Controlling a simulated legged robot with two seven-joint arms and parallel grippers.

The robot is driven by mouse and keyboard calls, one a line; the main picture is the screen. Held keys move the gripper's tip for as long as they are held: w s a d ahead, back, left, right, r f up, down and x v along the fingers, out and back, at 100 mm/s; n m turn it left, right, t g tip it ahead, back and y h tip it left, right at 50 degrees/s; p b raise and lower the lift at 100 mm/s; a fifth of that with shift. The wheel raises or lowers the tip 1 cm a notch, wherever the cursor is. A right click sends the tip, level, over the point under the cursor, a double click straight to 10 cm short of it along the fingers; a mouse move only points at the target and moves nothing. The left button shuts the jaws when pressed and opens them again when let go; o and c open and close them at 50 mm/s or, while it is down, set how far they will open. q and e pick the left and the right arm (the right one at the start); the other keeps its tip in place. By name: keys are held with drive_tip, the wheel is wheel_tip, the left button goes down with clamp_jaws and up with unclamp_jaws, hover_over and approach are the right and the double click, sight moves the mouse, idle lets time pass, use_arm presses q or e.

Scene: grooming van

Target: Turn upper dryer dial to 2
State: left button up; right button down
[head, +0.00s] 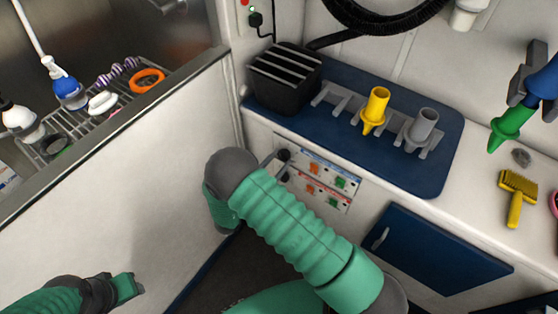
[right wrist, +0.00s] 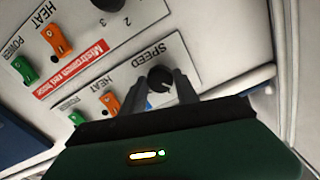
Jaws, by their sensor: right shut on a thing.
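The dryer control panel (head: 315,181) is on the cabinet front below the blue counter mat, with an upper and a lower row. Each row has a black dial at the left and orange and green switches. My right gripper (head: 274,158) reaches the upper dial (head: 284,155). In the right wrist view, my right gripper (right wrist: 162,84) is shut on this black dial (right wrist: 159,77), beside the word SPEED. The dial's setting is hard to read. The other dial (right wrist: 108,4) is partly cut off, near a 2 and a 3. My left gripper (head: 128,286) is low at the left; its jaws are unclear.
A black slotted box (head: 285,77), a yellow nozzle (head: 375,108) and a grey nozzle (head: 421,129) stand on the blue mat (head: 440,160). A yellow brush (head: 516,194) lies at the right. A blue cabinet door (head: 435,255) is below. The tub wall (head: 130,170) stands at the left.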

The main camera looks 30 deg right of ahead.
drive_tip(key=m, duration=0.4)
drive_tip(key=shift+m, duration=0.3)
drive_tip(key=shift+m+b, duration=0.45)
drive_tip(key=shift+m, duration=1.45)
drive_tip(key=shift+f, duration=0.1)
drive_tip(key=c, duration=0.9)
unclamp_jaws()
